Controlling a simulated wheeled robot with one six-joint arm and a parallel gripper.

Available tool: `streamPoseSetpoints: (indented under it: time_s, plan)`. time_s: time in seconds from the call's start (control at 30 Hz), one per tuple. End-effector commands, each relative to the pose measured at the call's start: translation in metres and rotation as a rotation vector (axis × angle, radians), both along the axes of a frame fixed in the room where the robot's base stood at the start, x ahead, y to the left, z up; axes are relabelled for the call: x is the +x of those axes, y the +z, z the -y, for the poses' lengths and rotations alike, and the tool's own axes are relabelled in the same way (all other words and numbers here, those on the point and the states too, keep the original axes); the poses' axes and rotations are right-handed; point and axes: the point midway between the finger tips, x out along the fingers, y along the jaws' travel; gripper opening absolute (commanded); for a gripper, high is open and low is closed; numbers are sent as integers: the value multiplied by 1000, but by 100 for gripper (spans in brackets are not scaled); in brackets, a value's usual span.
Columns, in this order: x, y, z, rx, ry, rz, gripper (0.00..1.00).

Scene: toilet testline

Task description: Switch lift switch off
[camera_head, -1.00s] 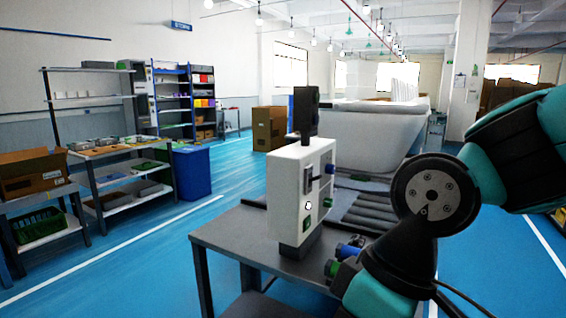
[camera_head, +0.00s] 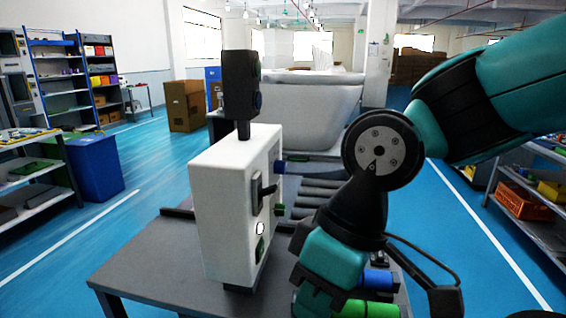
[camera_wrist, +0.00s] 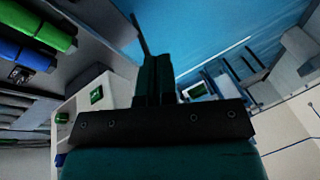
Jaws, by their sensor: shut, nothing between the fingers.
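A white control box (camera_head: 225,200) stands upright on the grey table in the head view. Its right-hand face carries a black switch with a protruding lever (camera_head: 267,190), a round white part (camera_head: 260,228) and a green button (camera_head: 259,250). No label shows which is the lift switch, and I cannot read the lever's position. In the wrist view, a white box face with a green button (camera_wrist: 96,95) lies left of my gripper (camera_wrist: 153,62). My gripper's dark fingers are together, empty and apart from the box. My arm stands right of the box in the head view.
Blue (camera_head: 378,279) and green (camera_head: 365,308) cylinders are close to my arm. The grey table (camera_head: 150,255) has bare surface left of the box. Shelves (camera_head: 535,205) stand at right, with blue floor between.

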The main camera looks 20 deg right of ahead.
Motion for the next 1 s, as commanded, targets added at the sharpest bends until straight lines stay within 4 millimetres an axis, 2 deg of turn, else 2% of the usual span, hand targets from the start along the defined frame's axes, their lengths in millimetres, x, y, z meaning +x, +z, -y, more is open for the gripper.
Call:
streamPoseSetpoints:
  time_s: [0.27,0.37,0.47,0.6,0.7,0.83,0.9,1.0]
  plan:
    - [0,0,0,0,1,0,0]
    - [7,10,0,-2,6,9,0]
    - [32,37,4,-10,27,38,0]
    - [94,87,17,-40,93,110,0]
    - [140,114,32,-71,149,163,0]
    - [187,136,52,-111,213,218,0]
    - [205,141,62,-127,241,238,0]
    - [221,143,70,-144,267,257,0]
